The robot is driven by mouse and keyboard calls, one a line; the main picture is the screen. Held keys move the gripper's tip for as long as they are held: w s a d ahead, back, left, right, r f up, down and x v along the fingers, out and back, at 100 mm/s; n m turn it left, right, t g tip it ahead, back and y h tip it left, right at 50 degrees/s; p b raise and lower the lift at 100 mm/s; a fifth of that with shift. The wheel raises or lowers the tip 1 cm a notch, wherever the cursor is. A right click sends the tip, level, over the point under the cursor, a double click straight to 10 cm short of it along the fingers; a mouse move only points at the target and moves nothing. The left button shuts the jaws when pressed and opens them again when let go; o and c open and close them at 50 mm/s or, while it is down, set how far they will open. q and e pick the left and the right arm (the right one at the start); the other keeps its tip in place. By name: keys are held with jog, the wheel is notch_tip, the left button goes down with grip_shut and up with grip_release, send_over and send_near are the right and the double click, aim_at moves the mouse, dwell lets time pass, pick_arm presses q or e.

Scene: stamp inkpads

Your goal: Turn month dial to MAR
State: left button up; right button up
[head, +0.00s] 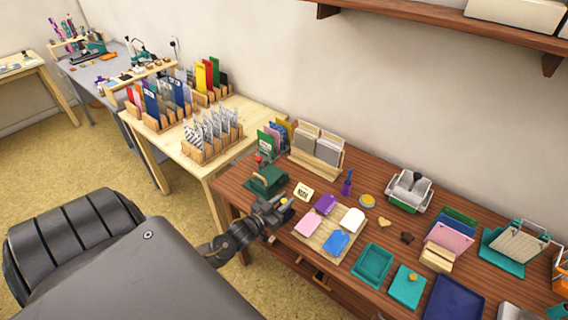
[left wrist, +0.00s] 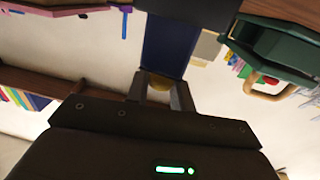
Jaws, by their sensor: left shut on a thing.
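My left gripper (head: 283,205) is at the left part of the brown table, beside the inkpad board. It is shut on a small yellow piece (head: 284,201). In the left wrist view the yellow piece (left wrist: 160,83) shows between the two fingers, in front of a dark blue block (left wrist: 167,45). I cannot tell whether the yellow piece is the month dial, and no month mark on it is readable. A small cream card (head: 303,191) with dark lettering stands just behind the gripper; its lettering is too small to read surely. My right gripper is not in view.
A green device (head: 267,180) with a red knob stands behind the gripper, and shows at the upper right in the left wrist view (left wrist: 270,50). A wooden board (head: 308,239) with pink, purple, white and blue pads lies to the right. Teal trays (head: 373,265) stand farther right.

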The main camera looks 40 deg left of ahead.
pick_arm(q)
jog(key=o, duration=0.9)
jog(key=shift+s+f, duration=0.1)
jog(key=shift+s, duration=0.25)
jog(key=shift+s+a+b, duration=0.15)
jog(key=shift+s+b, duration=0.25)
jog(key=shift+s, duration=1.3)
jog(key=shift+s+a+b, duration=0.15)
jog(key=shift+s+b, duration=0.25)
jog(key=shift+s, duration=1.25)
jog(key=shift+s+a+b, duration=0.15)
jog(key=shift+s+b, duration=0.25)
jog(key=shift+s, duration=1.3)
